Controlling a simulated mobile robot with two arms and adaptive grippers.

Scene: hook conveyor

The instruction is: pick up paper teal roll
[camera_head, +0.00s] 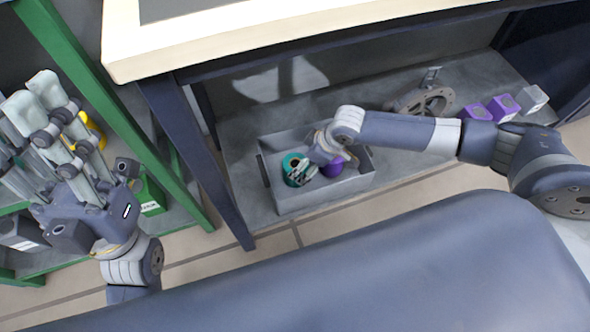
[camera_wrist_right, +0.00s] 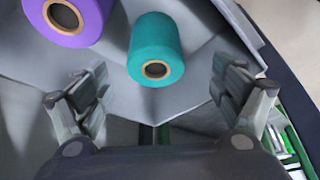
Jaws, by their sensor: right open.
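The teal paper roll (camera_head: 293,168) stands in a grey bin (camera_head: 318,196) on the low shelf. It also shows in the right wrist view (camera_wrist_right: 155,45), its brown core end facing the camera. My right gripper (camera_head: 308,163) is over the bin, right beside the teal roll. In the right wrist view my right gripper (camera_wrist_right: 158,92) is open and empty, with the teal roll ahead between its two fingers. I cannot tell whether they touch it. My left gripper (camera_head: 40,105) is at the far left by the green rack, its fingers apart with nothing seen between them.
A purple roll (camera_head: 333,167) is in the bin, right of the teal one. A pale tabletop (camera_head: 250,42) overhangs the shelf. The green rack post (camera_head: 110,105) stands left.

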